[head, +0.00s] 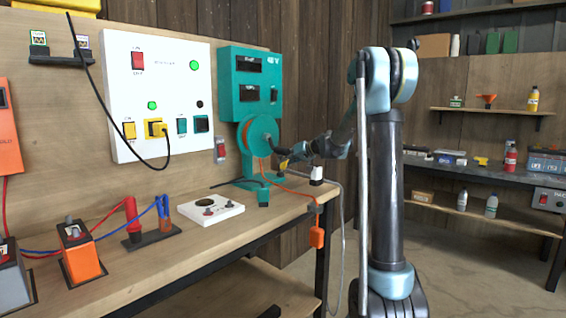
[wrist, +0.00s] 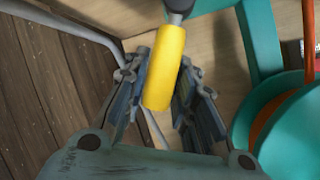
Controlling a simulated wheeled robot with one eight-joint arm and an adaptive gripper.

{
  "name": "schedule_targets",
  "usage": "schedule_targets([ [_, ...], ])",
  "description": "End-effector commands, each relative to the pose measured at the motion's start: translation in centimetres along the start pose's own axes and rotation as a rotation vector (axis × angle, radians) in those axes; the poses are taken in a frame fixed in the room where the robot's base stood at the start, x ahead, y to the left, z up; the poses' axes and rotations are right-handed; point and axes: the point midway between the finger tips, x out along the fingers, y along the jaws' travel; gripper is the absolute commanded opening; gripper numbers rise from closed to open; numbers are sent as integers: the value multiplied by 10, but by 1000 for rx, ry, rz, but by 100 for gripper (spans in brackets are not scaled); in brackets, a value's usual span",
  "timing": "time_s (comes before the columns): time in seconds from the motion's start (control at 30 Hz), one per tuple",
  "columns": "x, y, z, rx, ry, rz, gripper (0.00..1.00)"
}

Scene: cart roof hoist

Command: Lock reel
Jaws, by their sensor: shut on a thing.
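The reel is a teal drum (head: 262,138) with orange cable on it, standing on a teal stand at the right end of the workbench. It also shows at the right edge of the wrist view (wrist: 293,135). My gripper (head: 290,160) is at the right side of the reel. In the wrist view my gripper (wrist: 162,75) has its two fingers on either side of a yellow handle (wrist: 165,68) and is shut on it. The yellow handle sits on a dark and grey shaft at the top. I cannot make out a separate lock on the reel.
An orange cable end (head: 317,237) hangs off the bench's right edge. A white plate with knobs (head: 213,210) lies on the bench (head: 165,262) left of the reel. A white switch panel (head: 160,90) and a teal box (head: 250,85) are behind. A shelf unit stands at right.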

Motion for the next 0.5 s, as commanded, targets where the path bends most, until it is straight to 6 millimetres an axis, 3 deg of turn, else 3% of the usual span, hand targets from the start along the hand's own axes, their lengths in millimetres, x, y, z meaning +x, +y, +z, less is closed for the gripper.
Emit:
schedule_targets([
  [0.37, 0, 4, -1, 25, -3, -7, 0],
  [0.4, 0, 4, -1, 25, -3, -7, 34],
  [0.47, 0, 4, -1, 25, -4, -7, 46],
  [0.5, 0, 4, -1, 25, -4, -7, 46],
])
